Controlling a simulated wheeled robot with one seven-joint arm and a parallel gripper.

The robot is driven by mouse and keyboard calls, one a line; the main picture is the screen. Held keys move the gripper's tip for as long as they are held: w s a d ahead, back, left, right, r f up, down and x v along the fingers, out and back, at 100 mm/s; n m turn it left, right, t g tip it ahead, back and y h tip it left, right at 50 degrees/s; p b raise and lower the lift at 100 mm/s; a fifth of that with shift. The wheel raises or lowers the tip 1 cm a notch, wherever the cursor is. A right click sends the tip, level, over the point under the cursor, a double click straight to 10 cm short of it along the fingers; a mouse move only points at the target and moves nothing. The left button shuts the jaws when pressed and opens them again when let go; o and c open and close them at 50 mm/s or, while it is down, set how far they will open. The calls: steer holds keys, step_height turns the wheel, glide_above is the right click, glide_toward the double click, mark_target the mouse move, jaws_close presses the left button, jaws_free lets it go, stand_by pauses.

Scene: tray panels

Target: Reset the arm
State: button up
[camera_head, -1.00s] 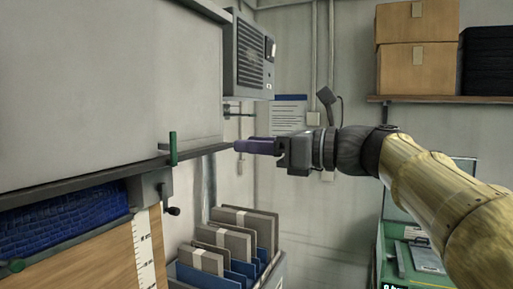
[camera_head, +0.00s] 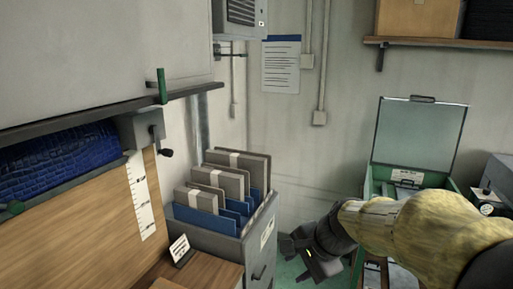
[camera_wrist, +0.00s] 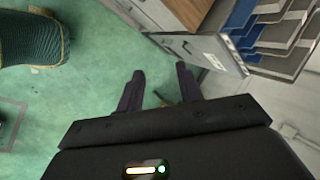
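My gripper (camera_wrist: 160,68) shows in the wrist view with its two dark purple fingers apart and nothing between them. Green floor lies behind the fingers. In the head view my gripper (camera_head: 312,258) hangs low at the bottom middle, pointing down and left, to the right of the grey file cabinet. Its fingers are hard to make out there. My arm comes in from the right with the elbow bent.
The grey cabinet (camera_head: 226,243) holds upright folders (camera_head: 236,172); it also shows at the wrist view's top right (camera_wrist: 198,48). A green case (camera_head: 452,184) with its clear lid raised stands at right. A wooden panel (camera_head: 75,225) is at left. Green floor (camera_wrist: 85,105) is open below.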

steer(key=s+d+f+n+g+h, duration=0.2)
steer(key=s+d+f+n+h, duration=0.2)
steer(key=s+f+n, duration=0.6)
step_height(320, 180, down, 3)
steer(key=shift+s+d+r+n, duration=0.2)
steer(key=shift+s+d+n, duration=0.15)
steer(key=shift+d+n, duration=0.65)
